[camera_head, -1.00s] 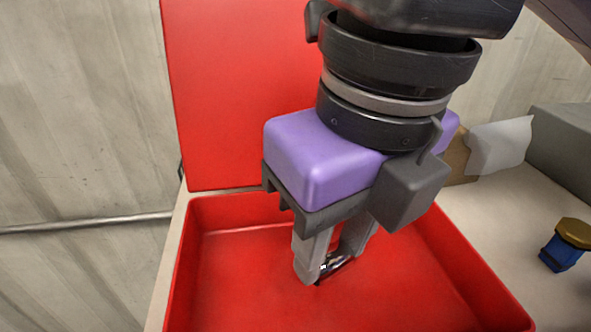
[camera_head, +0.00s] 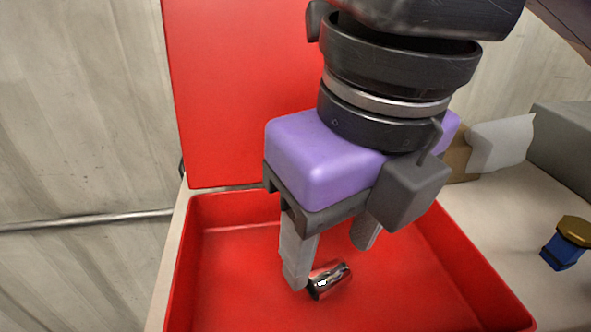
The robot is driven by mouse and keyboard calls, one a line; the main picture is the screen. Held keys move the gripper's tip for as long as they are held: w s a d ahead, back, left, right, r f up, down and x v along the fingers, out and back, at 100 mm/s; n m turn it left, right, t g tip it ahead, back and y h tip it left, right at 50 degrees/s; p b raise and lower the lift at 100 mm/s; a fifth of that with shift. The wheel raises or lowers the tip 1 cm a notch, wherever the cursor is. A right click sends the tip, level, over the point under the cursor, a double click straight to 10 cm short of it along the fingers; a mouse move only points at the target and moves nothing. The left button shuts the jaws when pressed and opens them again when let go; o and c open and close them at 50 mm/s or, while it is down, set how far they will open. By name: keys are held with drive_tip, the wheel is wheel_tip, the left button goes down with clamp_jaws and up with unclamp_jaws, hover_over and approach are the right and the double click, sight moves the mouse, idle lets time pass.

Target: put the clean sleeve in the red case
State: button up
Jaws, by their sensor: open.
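The red case (camera_head: 235,280) is open, with its lid (camera_head: 240,100) standing up at the back. The clean sleeve (camera_head: 331,281), a small shiny metal cylinder, is inside the case, tilted or lying on its side. I cannot tell whether it touches the floor of the case. My gripper (camera_head: 332,264) is over the case, pointing down, with its fingers spread apart. The left finger's tip is close beside the sleeve, and the right finger is clear of it.
A blue piece with a brass hexagonal top (camera_head: 566,243) stands on the pale surface (camera_head: 490,225) right of the case. A grey block (camera_head: 565,145) and a white sheet-like piece (camera_head: 502,144) are behind it. A corrugated wall (camera_head: 80,110) is at the left and back.

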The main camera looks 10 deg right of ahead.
wheel_tip(320, 180, up, 12)
drive_tip(key=s, duration=0.1)
drive_tip(key=shift+s+d+r+p, duration=0.25)
drive_tip(key=shift+s+d+p, duration=0.05)
drive_tip(key=shift+s+d, duration=0.05)
